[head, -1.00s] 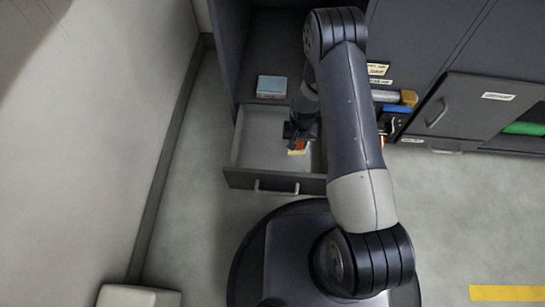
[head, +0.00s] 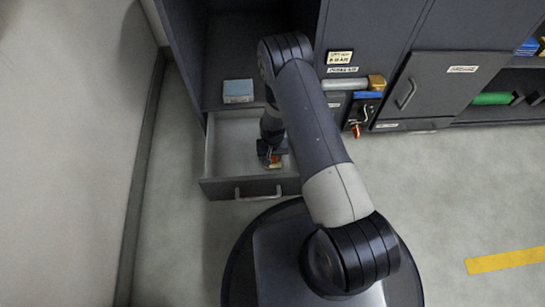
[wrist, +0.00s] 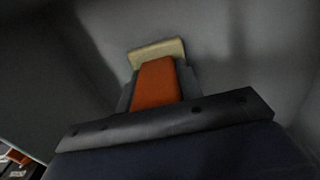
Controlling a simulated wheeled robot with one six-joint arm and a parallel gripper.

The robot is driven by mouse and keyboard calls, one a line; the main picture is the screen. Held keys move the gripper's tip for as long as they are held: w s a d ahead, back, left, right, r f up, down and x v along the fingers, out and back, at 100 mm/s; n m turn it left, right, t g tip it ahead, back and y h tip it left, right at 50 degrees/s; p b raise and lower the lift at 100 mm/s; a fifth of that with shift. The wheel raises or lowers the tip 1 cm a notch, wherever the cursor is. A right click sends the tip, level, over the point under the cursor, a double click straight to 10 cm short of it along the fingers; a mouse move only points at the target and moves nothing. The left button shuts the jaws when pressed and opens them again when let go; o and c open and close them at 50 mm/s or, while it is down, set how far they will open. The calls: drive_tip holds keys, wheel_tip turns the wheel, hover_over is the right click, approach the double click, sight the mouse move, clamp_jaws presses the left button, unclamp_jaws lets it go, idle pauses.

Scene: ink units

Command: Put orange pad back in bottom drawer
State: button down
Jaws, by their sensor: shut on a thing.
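The orange pad (wrist: 157,83) is between the two grey fingers of my gripper (wrist: 157,76) in the wrist view. A cream block-like part shows at its far end; I cannot tell whether it belongs to the pad. In the head view, my gripper (head: 272,157) is down inside the open bottom drawer (head: 225,188), towards its right side. Only a bit of orange and cream shows below the gripper there. The gripper is shut on the pad. My arm hides the drawer's right part. I cannot tell whether the pad touches the drawer floor.
A light blue box (head: 238,91) sits on the shelf just above the drawer. A cabinet door with a handle (head: 405,94) and a green roll (head: 491,98) are to the right. The grey wall is left of the drawer. The floor at right is clear, with a yellow stripe (head: 508,261).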

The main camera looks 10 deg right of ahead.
drive_tip(key=shift+f, duration=0.2)
drive_tip(key=c, duration=1)
unclamp_jaws()
drive_tip(key=shift+r, duration=0.1)
drive_tip(key=shift+o, duration=0.2)
drive_tip(key=shift+r, duration=0.1)
wheel_tip(320, 180, up, 12)
drive_tip(key=p, duration=0.4)
drive_tip(key=shift+o, duration=0.2)
